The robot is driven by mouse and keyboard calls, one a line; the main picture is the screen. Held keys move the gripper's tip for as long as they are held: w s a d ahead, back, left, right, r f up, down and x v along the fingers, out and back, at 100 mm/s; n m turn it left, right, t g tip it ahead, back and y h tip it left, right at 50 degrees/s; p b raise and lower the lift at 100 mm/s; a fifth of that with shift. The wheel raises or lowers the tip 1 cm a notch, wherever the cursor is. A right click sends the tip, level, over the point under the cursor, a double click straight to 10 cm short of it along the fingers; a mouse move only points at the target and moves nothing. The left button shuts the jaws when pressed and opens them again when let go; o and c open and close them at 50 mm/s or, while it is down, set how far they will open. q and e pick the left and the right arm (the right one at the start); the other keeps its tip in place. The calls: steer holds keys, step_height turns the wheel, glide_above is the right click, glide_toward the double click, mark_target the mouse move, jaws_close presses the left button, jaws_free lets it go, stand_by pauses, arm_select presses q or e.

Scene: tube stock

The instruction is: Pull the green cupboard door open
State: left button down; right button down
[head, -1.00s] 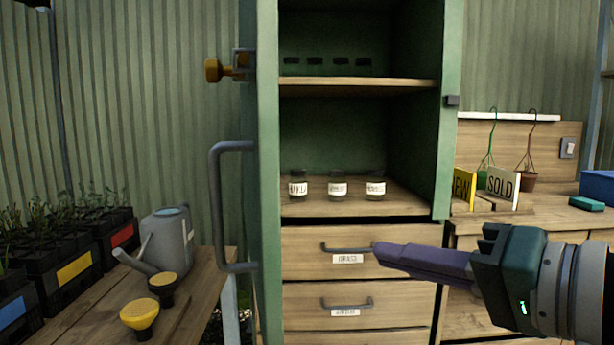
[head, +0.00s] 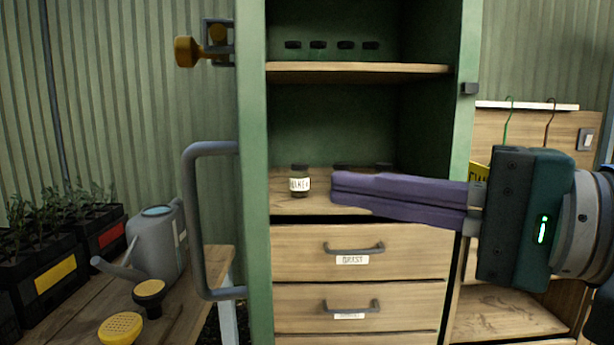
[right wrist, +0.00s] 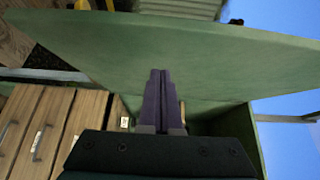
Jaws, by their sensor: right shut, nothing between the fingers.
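The green cupboard door (head: 254,200) stands swung out, seen nearly edge-on in the head view, with the cupboard interior (head: 330,125) exposed. Its grey bar handle (head: 196,220) and yellow-knobbed latch (head: 210,48) are on the left, outer side. My right gripper (head: 333,188) is shut and empty. Its purple fingers point left in front of the shelves, on the inner side of the door. In the right wrist view the shut fingers (right wrist: 158,75) point toward the green door panel (right wrist: 190,50); I cannot tell whether they touch. My left gripper is not in view.
A labelled jar (head: 300,182) stands on the lower shelf; others are partly hidden behind my fingers. Drawers with handles (head: 352,248) are below. A watering can (head: 158,245) and plant trays (head: 55,270) stand left. A bench with a yellow sign (head: 479,172) is right.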

steer(key=a, duration=0.3)
steer(key=a+p, duration=0.1)
steer(key=shift+s+a, duration=0.25)
